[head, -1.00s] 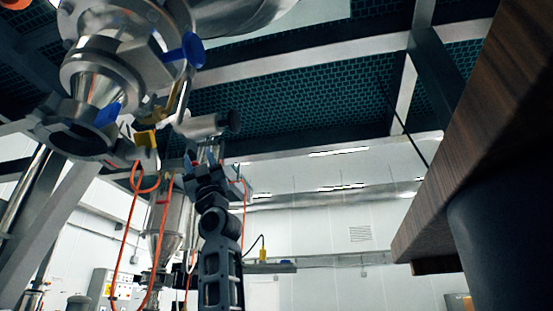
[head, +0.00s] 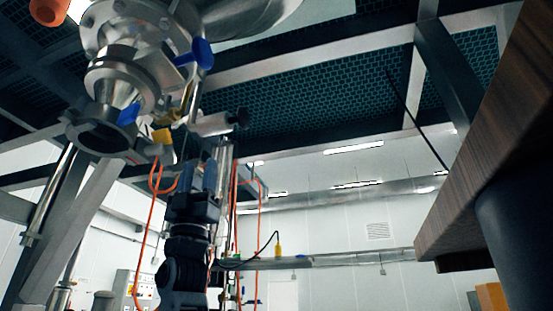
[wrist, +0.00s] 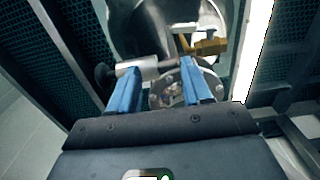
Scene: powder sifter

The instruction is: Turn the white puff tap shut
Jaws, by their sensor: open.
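A whitish cylinder with a black end (head: 215,124) sticks out to the right below the steel sifter outlet in the head view. It also shows in the wrist view (wrist: 140,68), lying across the tip of my left finger. I cannot tell whether it is the white puff tap; no other white tap stands out. My gripper (head: 204,168) points up just below this part. In the wrist view, its blue fingers (wrist: 161,68) are apart, with nothing clearly held between them. A brass-coloured fitting (wrist: 208,46) is just beyond the right fingertip. Contact cannot be told.
The steel sifter outlet (head: 115,82), with blue handles (head: 201,52), hangs at upper left. Orange hoses (head: 152,215) loop down left of my arm. A wooden top (head: 490,150) juts in on the right. The space between it and my arm looks clear.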

